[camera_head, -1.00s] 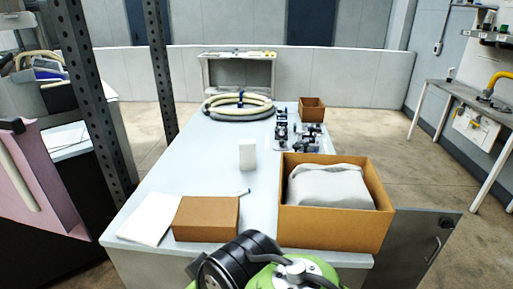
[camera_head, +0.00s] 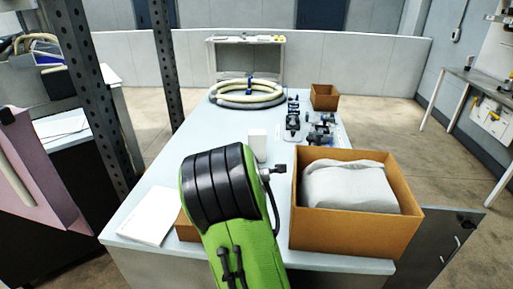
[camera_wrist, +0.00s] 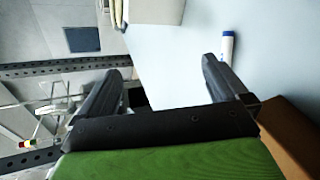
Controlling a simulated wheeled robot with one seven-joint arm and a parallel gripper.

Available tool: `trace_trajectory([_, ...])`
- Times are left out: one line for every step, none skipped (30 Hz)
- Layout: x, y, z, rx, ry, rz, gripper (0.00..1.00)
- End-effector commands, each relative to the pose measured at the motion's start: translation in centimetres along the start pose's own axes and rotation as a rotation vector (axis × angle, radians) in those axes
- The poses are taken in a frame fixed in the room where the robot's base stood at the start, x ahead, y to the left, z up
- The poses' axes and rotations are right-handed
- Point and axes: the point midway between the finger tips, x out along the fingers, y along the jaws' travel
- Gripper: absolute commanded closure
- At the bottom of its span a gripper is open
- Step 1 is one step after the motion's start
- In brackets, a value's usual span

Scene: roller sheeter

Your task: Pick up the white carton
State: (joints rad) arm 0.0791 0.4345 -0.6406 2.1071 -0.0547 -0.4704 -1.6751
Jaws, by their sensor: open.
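The white carton (camera_head: 257,143) stands upright on the grey-white table, near its middle; my arm partly covers its lower left in the head view. In the wrist view the carton (camera_wrist: 155,11) shows at the top edge, cut off by the frame. My gripper (camera_wrist: 160,68) is open and empty, its two dark fingers spread apart, with the carton beyond the fingertips and not between them. In the head view my green and black arm hides most of the gripper.
An open cardboard box (camera_head: 352,232) with a grey wrapped item stands front right. A closed brown box (camera_head: 186,228) is partly hidden by my arm, beside white sheets (camera_head: 148,216). Coiled hose (camera_head: 248,97) and black parts (camera_head: 318,132) lie farther back. A perforated post (camera_head: 167,70) rises at left.

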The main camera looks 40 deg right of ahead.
Motion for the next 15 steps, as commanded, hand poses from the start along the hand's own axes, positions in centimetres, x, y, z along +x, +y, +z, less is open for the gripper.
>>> trace_trajectory([2.3, -0.9, 1.3, -0.175, -0.061, 0.038, 0.0])
trace_trajectory([3.3, -1.0, 2.1, -0.289, -0.097, 0.068, 0.0])
trace_trajectory([4.6, -1.2, 3.1, -0.443, -0.145, 0.104, 0.0])
trace_trajectory([5.4, -1.3, 3.7, -0.558, -0.179, 0.129, 0.0])
trace_trajectory([6.2, -1.3, 4.1, -0.67, -0.21, 0.154, 0.0])
trace_trajectory([6.9, -1.4, 4.5, -0.809, -0.247, 0.184, 0.0])
trace_trajectory([7.4, -1.4, 4.7, -0.901, -0.271, 0.204, 0.0])
trace_trajectory([7.7, -1.4, 4.8, -0.983, -0.292, 0.222, 0.0])
trace_trajectory([8.1, -1.5, 4.8, -1.073, -0.314, 0.242, 0.0])
trace_trajectory([8.3, -1.5, 4.8, -1.127, -0.326, 0.255, 0.0])
trace_trajectory([8.4, -1.4, 4.8, -1.167, -0.337, 0.266, 0.0])
trace_trajectory([8.6, -1.4, 4.8, -1.204, -0.347, 0.276, 0.0])
trace_trajectory([8.8, -1.3, 4.8, -1.22, -0.351, 0.281, 0.0])
trace_trajectory([9.0, -1.2, 4.8, -1.227, -0.354, 0.283, 0.0])
trace_trajectory([9.6, -0.9, 4.9, -1.23, -0.356, 0.285, 0.0])
